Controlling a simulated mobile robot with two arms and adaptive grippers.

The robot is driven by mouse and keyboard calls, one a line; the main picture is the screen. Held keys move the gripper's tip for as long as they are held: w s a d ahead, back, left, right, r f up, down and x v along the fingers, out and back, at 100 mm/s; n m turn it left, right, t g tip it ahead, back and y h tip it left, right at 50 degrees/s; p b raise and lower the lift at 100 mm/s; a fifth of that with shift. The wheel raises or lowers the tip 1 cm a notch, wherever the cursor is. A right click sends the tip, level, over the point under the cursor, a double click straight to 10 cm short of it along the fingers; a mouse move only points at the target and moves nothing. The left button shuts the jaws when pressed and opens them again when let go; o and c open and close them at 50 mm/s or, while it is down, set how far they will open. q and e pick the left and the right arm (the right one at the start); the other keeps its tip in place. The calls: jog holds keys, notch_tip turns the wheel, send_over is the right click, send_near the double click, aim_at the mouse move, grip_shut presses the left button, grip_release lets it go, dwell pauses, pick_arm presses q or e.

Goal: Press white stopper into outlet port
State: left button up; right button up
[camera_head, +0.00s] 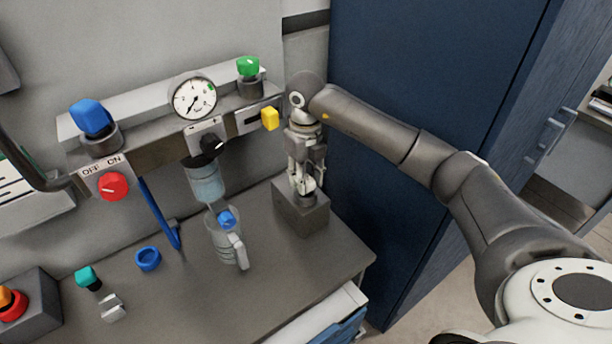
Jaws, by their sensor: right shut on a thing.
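My right gripper (306,186) points straight down above a grey block (301,221) at the back right of the bench. It is shut on a small white piece, which looks like the white stopper (308,184), mostly hidden by the fingers. Just below is a dark round collar (305,199) on the block's top, which looks like the outlet port. I cannot tell whether the stopper touches the collar or is inside it. My left gripper is not in view.
A clear jug (227,248) with a blue piece stands left of the block. A blue ring (148,259), a teal-headed stopper (86,276) and a pale piece (112,306) lie on the bench. A panel with a gauge (194,98) and yellow knob (270,118) is behind. A blue cabinet (400,80) stands right.

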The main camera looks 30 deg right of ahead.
jog(key=shift+f+b, duration=0.3)
jog(key=shift+b, duration=0.1)
dwell(1.1)
jog(key=o, duration=1.1)
jog(key=shift+r, duration=0.1)
notch_tip(320, 180, up, 12)
dwell(0.4)
